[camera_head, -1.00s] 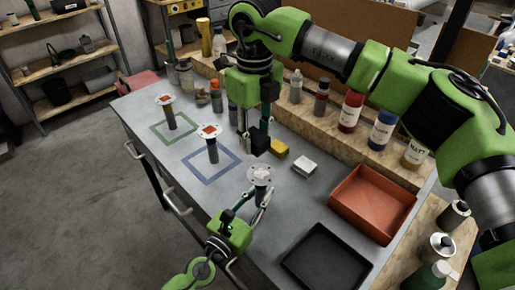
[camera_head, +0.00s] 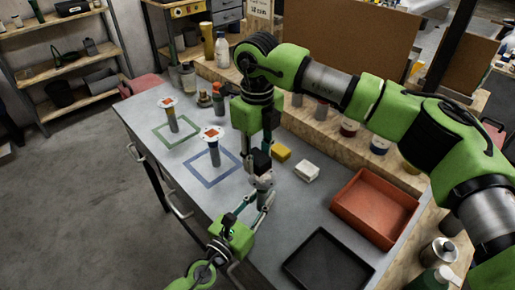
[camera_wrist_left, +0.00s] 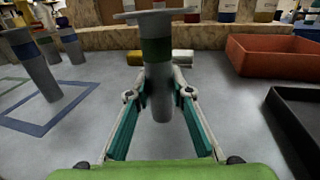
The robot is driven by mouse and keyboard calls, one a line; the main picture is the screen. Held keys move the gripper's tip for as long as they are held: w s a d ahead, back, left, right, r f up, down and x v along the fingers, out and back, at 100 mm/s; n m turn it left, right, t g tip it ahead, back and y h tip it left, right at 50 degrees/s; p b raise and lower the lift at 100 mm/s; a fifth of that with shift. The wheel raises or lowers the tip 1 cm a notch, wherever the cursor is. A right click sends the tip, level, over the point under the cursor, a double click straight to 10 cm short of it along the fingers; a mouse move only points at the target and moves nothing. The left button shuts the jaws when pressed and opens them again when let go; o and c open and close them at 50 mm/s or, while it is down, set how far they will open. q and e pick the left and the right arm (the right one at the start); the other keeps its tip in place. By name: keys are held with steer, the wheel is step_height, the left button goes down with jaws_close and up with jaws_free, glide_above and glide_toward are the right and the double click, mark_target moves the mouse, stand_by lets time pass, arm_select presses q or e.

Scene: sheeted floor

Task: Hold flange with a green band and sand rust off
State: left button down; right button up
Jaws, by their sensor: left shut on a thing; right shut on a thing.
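My left gripper (camera_head: 264,200) is shut on the pipe of a grey flange (camera_head: 264,181), held upright above the table. In the left wrist view this flange (camera_wrist_left: 155,80) shows a dark green band below its plate, with the gripper fingers on both sides of the pipe. My right gripper (camera_head: 262,147) is shut on a black block (camera_head: 262,160) right over the plate. The block hides much of the plate; I cannot tell if they touch. Two other flanges with orange-brown patches stand upright, one at the green square (camera_head: 171,112) and one at the blue square (camera_head: 212,140).
A yellow block (camera_head: 281,152) and a white block (camera_head: 307,171) lie right of my right gripper. An orange-red bin (camera_head: 372,207) and a black tray (camera_head: 327,262) are farther right. Bottles stand along the wooden ledge (camera_head: 330,120). The table's left front is clear.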

mark_target(266, 162)
step_height(266, 162, down, 2)
steer(key=shift+s+d+f, duration=0.1)
steer(key=shift+d+f, duration=0.05)
steer(key=shift+f, duration=0.05)
steer(key=shift+c, duration=0.2)
steer(key=shift+s+d+f, duration=0.2)
steer(key=shift+s+d, duration=1.15)
steer(key=shift+c, duration=0.2)
steer(key=shift+w+a+r, duration=0.1)
steer(key=shift+w+a, duration=1.3)
steer(key=shift+a, duration=0.1)
steer(key=shift+w+r, duration=0.1)
steer(key=shift+r, duration=3.9)
